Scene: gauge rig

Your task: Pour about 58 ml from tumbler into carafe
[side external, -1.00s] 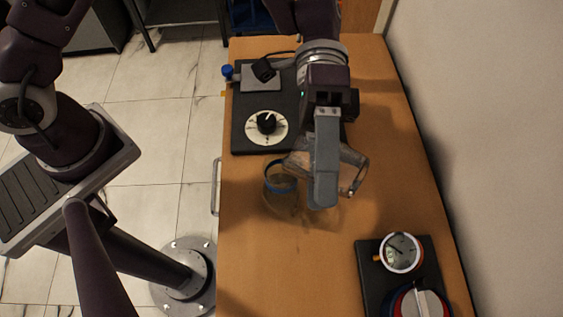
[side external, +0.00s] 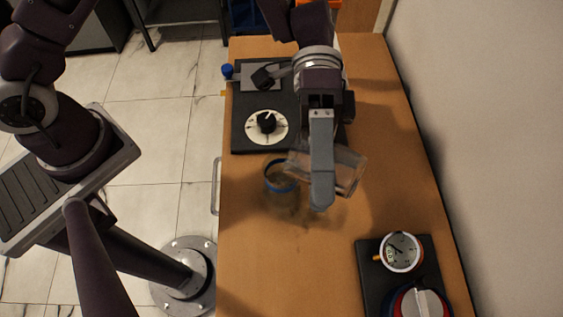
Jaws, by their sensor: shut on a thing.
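My gripper (side external: 322,198) is shut on the clear tumbler (side external: 345,170), which is tilted well over on its side above the table. The gripper finger hides the middle of the tumbler. The carafe (side external: 281,185), clear with a blue band at its rim, stands upright on the table just left of the gripper. The tumbler's left end is close to the carafe's rim and overlaps it in this view. I cannot tell the liquid level in either vessel, or whether any liquid is flowing.
A black panel with a white-faced dial (side external: 267,127) lies behind the carafe. A second black board (side external: 372,277) with a round gauge (side external: 401,252) and a red-and-blue part (side external: 420,302) is at the front right. A wall (side external: 480,150) borders the table's right side.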

